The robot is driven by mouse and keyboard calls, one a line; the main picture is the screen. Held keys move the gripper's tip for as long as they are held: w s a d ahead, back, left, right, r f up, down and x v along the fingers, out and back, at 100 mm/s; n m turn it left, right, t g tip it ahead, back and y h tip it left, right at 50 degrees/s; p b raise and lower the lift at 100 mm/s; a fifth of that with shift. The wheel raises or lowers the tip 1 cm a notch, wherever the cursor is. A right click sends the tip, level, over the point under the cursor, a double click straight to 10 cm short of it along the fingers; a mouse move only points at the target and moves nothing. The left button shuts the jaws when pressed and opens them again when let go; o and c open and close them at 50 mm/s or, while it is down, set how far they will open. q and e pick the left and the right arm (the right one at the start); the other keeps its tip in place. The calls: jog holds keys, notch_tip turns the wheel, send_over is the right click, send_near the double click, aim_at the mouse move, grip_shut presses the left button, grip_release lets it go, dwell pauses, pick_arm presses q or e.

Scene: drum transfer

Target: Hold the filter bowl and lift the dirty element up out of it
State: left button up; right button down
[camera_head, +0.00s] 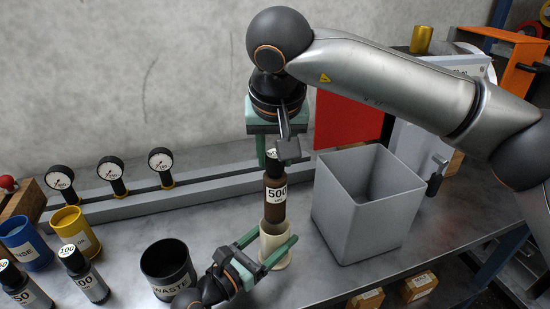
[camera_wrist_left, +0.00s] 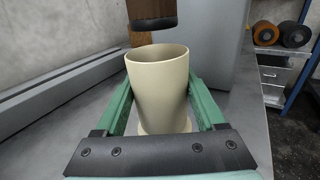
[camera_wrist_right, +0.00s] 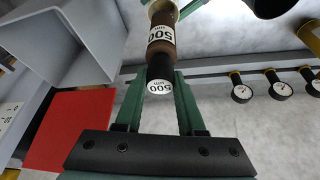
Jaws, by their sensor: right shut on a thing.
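The filter bowl (camera_head: 274,249) is a cream open cup standing upright on the bench. My left gripper (camera_head: 272,240) has one finger on each side of it, with no clear gap in the left wrist view (camera_wrist_left: 160,90). The dirty element (camera_head: 275,205) is a brown upright cylinder with a white "500" label and a black cap. My right gripper (camera_head: 276,150) is shut on its cap from above. In the left wrist view the element's lower end (camera_wrist_left: 150,22) hangs just above the bowl's rim, clear of it. The bowl's inside is mostly hidden.
A large grey open bin (camera_head: 368,215) stands just right of the bowl. A black pot marked WASTE (camera_head: 168,270) is to the left. Blue (camera_head: 27,245) and yellow (camera_head: 75,232) cups and dark labelled bottles (camera_head: 85,277) stand further left. Gauges (camera_head: 112,175) line a rail behind.

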pick_arm(q)
jog(key=o, duration=0.4)
jog(key=shift+o, duration=0.2)
